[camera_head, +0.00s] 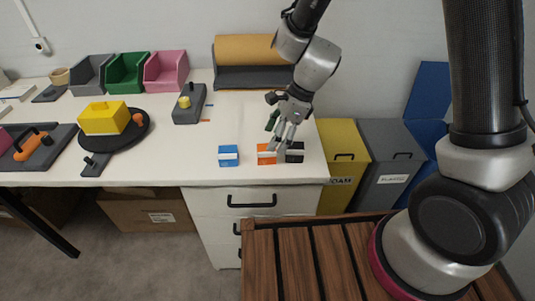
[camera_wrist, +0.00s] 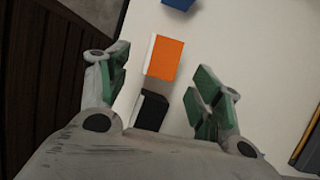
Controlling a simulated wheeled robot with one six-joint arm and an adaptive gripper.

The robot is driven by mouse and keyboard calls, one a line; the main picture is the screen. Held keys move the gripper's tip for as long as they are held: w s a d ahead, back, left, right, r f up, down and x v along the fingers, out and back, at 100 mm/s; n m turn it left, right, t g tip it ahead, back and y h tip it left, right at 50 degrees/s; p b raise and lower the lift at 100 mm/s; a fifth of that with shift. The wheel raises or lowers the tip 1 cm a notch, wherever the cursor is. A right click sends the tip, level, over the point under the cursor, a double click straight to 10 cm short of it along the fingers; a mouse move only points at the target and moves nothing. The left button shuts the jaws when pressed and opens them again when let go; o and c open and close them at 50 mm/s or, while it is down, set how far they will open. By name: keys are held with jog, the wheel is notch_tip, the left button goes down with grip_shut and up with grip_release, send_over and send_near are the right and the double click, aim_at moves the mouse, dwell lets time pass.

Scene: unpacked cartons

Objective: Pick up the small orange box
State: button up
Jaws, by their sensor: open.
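The small orange box (camera_head: 266,154) stands near the front edge of the white table, between a blue box (camera_head: 228,155) and a black box (camera_head: 295,152). My gripper (camera_head: 285,140) is above the table at these boxes, and its fingers partly cover the black one. In the wrist view the orange box (camera_wrist: 165,58) lies ahead of my open fingers (camera_wrist: 160,92), with a white strip on its left side. The black box (camera_wrist: 151,110) is nearer, between the fingers in the picture. Nothing is held. I cannot tell the exact height above the boxes.
At the back stand grey, green and pink bins (camera_head: 165,71) and a cardboard roll (camera_head: 255,48). A black round tray (camera_head: 141,131) holds a yellow block. Yellow and grey bins (camera_head: 342,139) stand right of the table. Table behind the small boxes is clear.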

aim_at(267, 154)
jog(key=x, duration=0.5)
jog(key=shift+a+f, duration=0.25)
jog(key=shift+a, duration=0.15)
jog(key=shift+c, duration=0.2)
jog(key=c, duration=0.9)
